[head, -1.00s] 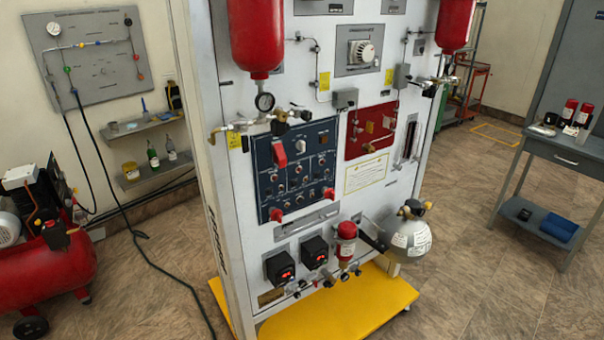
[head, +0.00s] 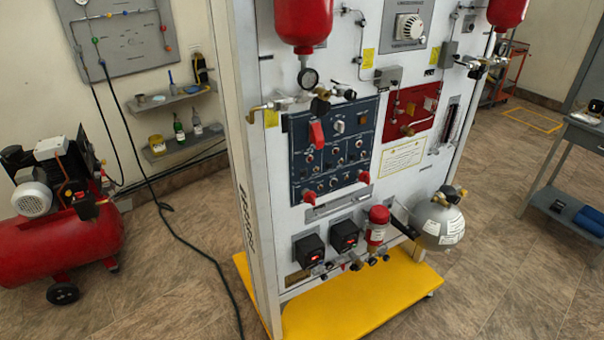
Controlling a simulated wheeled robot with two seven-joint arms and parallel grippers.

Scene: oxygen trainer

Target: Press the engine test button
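The trainer stands upright in the middle of the head view as a tall white panel (head: 348,210) on a yellow base. A dark blue control panel (head: 298,135) on it carries several knobs, small switches and red-handled levers. A red panel (head: 427,97) with small fittings sits to its right. I cannot tell which control is the engine test button; the labels are too small to read. Neither of my grippers is in view.
The yellow base (head: 350,312) juts out in front of the trainer. A red compressor (head: 60,245) stands at left, and a dark hose (head: 205,255) runs along the floor. A grey table (head: 575,140) is at right. Floor between trainer and table is clear.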

